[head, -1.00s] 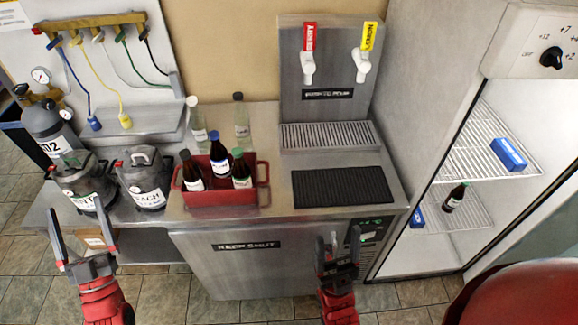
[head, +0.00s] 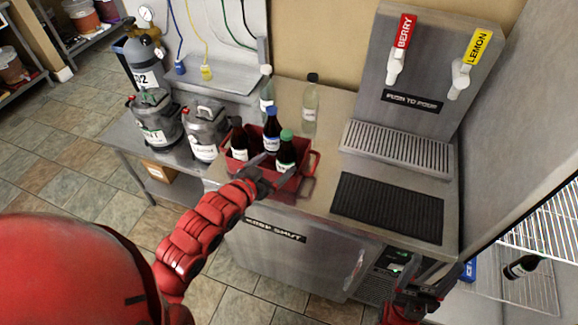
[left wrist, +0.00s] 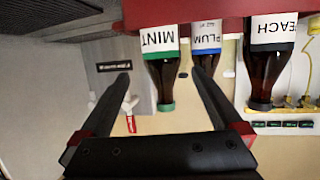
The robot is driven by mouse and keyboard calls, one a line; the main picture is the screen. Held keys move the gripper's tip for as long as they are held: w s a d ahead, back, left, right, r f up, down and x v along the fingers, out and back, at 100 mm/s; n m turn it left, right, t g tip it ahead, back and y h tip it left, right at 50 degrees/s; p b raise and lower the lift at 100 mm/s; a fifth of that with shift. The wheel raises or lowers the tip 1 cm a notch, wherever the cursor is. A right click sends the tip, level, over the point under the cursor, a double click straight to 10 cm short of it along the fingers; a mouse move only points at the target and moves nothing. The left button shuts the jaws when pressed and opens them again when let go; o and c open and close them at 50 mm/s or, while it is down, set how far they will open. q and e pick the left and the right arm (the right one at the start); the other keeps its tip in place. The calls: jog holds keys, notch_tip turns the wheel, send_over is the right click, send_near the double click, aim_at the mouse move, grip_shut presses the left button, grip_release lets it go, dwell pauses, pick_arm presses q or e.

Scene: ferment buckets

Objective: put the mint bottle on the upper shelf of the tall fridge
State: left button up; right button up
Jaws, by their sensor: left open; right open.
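The mint bottle (head: 286,153) is dark brown with a green cap and white label. It stands upright at the front right of the red caddy (head: 309,168). In the upside-down left wrist view the mint bottle (left wrist: 161,75), labelled MINT, appears between the fingers. My left gripper (head: 270,174) is open at the caddy's front, close to the mint bottle; I cannot tell whether it touches. My right gripper (head: 428,275) is open and empty near the counter's front right. The tall fridge shows only partly at the right edge, with its wire upper shelf (head: 548,222).
The plum bottle (head: 271,130) and peach bottle (head: 239,145) share the caddy. Two clear bottles (head: 310,105) stand behind it. A drip mat (head: 388,207) lies right of it. Two kegs (head: 155,122) stand left. The fridge holds a dark bottle (head: 521,267) lower down.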

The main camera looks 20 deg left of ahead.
aim_at(283, 158)
pick_arm(q)
jog(key=p+x, duration=0.1)
jog(key=x, duration=0.3)
jog(key=shift+w+d+r, duration=0.1)
jog(key=shift+w, duration=0.1)
jog(key=shift+w+d+f, duration=0.15)
jog(key=shift+w+f, duration=0.05)
jog(key=shift+w, duration=0.25)
jog(key=shift+w+p, duration=0.45)
jog(key=shift+p, duration=0.25)
jog(key=x, duration=0.1)
jog(key=p+x, duration=0.1)
jog(key=x, duration=0.1)
jog(key=shift+f, duration=0.25)
jog(key=shift+w+f+p, duration=0.2)
jog(key=shift+w+p, duration=0.1)
jog(key=shift+w, duration=0.15)
grip_shut()
